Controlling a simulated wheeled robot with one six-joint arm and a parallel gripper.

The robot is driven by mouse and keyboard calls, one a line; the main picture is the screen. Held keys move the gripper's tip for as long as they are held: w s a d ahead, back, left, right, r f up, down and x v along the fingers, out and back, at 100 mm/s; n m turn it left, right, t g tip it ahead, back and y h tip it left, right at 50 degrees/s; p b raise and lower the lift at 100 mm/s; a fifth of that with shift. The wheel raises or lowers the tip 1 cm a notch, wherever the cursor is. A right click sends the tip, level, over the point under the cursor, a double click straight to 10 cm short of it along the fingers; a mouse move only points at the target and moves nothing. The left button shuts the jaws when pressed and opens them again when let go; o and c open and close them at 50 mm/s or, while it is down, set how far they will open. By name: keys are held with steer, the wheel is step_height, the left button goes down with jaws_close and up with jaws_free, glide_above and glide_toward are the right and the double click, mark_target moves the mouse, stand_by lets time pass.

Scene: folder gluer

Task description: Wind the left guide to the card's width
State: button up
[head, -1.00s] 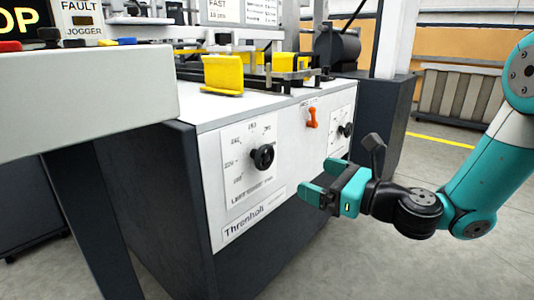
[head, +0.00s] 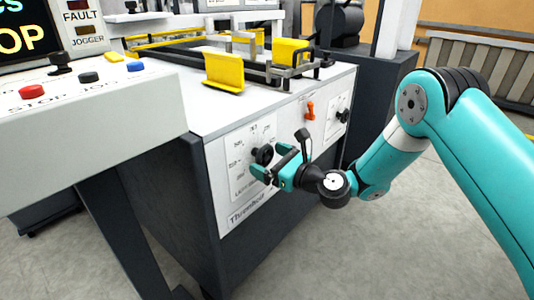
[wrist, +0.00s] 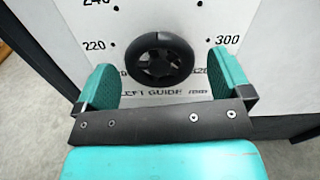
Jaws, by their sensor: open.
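The left guide's black handwheel knob (head: 262,154) sits on a white dial plate on the machine's front. In the wrist view the round knob (wrist: 160,58) stands between my open fingers, slightly beyond their tips, with 220 to its left and 300 to its right. The label "LEFT GUIDE mm" (wrist: 165,92) is partly hidden by my gripper. My gripper (head: 271,161) is open and empty in front of the knob, apparently not touching it. A yellow guide plate (head: 225,72) stands on the machine top. Which number the knob is set to cannot be told.
A second yellow guide (head: 290,52) stands farther right on top. An orange lever (head: 310,110) and another black knob (head: 343,116) are on the front, to the right. A control panel (head: 90,95) with coloured buttons juts out at left. The floor in front is clear.

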steer(key=shift+w+a, duration=0.4)
steer(key=shift+a, duration=0.1)
steer(key=c, duration=0.9)
